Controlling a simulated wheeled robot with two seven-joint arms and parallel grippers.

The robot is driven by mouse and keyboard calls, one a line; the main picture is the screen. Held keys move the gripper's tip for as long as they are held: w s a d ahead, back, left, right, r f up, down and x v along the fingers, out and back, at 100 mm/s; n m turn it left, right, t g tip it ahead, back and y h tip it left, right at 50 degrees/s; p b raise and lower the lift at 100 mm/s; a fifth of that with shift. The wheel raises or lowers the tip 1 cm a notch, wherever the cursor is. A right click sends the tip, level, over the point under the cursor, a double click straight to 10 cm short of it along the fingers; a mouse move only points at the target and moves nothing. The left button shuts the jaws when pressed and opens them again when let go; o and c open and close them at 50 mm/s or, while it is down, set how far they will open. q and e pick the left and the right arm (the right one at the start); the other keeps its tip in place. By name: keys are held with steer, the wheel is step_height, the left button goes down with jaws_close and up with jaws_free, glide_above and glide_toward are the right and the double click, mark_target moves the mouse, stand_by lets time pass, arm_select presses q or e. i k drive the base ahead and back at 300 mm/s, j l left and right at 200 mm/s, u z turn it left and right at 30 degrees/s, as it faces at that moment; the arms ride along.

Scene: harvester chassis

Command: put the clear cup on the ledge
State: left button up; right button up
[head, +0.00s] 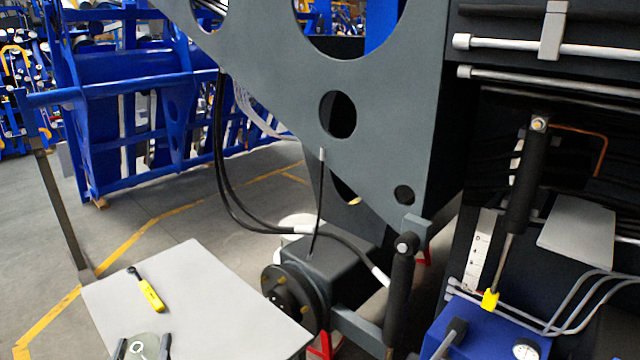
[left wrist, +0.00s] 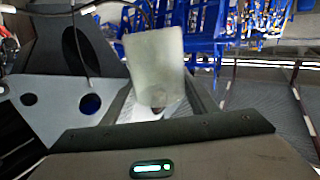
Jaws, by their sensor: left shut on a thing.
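The clear cup (head: 149,340) shows at the bottom edge of the head view, over the near part of a pale grey tabletop (head: 215,300). My left gripper (head: 143,348) is shut on it, with a dark finger on each side. In the left wrist view the cup (left wrist: 154,62) stands out beyond the gripper's dark body as a cloudy, see-through shape. Its lower end is partly hidden there. A pale flat plate (head: 577,233) on the machine at the right looks like a ledge; I cannot tell if it is the one named. My right gripper is not in view.
A yellow and black tool (head: 147,290) lies on the tabletop, left of its middle. A large grey chassis plate (head: 300,70), hoses and a black motor housing (head: 325,270) stand beyond and right of it. A blue box with a gauge (head: 525,349) is at lower right.

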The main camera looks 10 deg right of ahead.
mark_target(573, 235)
steer(key=i, duration=0.3)
steer(key=z, duration=2.9)
steer(key=j, duration=0.15)
steer(key=l, duration=0.55)
steer(key=j, duration=0.4)
